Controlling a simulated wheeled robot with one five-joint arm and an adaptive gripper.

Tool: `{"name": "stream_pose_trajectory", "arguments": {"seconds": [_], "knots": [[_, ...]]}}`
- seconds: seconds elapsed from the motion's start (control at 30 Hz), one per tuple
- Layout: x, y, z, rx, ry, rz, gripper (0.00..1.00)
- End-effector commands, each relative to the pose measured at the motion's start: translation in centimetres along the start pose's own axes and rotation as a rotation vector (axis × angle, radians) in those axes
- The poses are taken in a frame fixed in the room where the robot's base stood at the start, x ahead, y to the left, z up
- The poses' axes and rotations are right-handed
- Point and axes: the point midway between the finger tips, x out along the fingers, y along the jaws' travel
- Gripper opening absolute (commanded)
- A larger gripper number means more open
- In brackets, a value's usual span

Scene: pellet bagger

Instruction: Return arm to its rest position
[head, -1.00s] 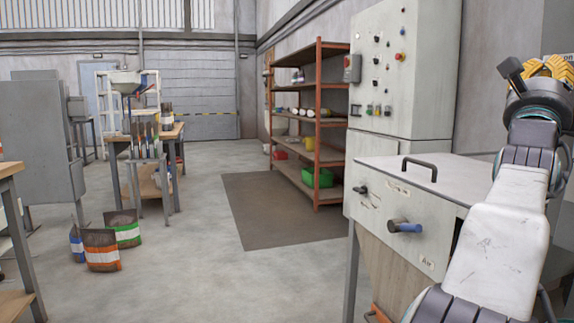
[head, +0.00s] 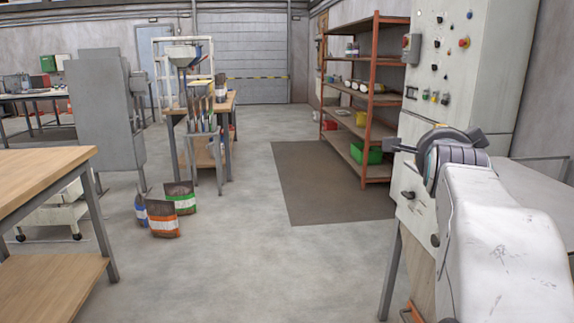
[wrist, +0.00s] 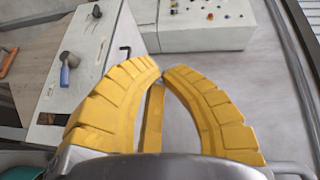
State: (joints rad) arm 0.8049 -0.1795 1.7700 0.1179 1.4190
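My white and grey arm reaches in from the right edge of the head view, its dark wrist end in front of the control cabinet (head: 470,60). The yellow fingers are hidden in the head view. In the wrist view my gripper (wrist: 162,72) has its curved yellow fingers drawn together, tips almost touching. A yellow bar shows between them, which looks like a further finger. I see nothing held. Beyond the fingers, the wrist view shows a machine panel with a blue-handled lever (wrist: 68,66) and a black handle (wrist: 125,60).
A wooden workbench (head: 45,175) stands close on the left. Filled bags (head: 165,218) sit on the floor beyond it. An orange-framed shelf (head: 375,100) stands behind a dark floor mat (head: 320,185). The floor (head: 250,260) in the middle is clear.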

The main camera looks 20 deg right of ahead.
Motion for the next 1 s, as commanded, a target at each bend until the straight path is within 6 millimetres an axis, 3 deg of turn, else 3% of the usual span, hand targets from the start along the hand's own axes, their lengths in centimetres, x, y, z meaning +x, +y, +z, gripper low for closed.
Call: {"name": "stream_pose_trajectory", "arguments": {"seconds": [0.03,0.2,0.4,0.5,0.63,0.8,1.0], "knots": [[-1.2,-1.1,2.3,-0.083,-0.063,0.051,0.00],[-5.5,0.7,8.7,-0.391,-0.274,0.198,0.00],[-12.7,3.1,14.1,-0.779,-0.566,0.303,0.00],[-16.9,4.3,15.7,-0.977,-0.725,0.326,0.00],[-22.2,5.8,16.6,-1.222,-0.931,0.330,0.00],[-28.0,7.5,16.1,-1.485,-1.166,0.301,0.00],[-32.0,8.8,15.0,-1.675,-1.348,0.256,0.00]]}}
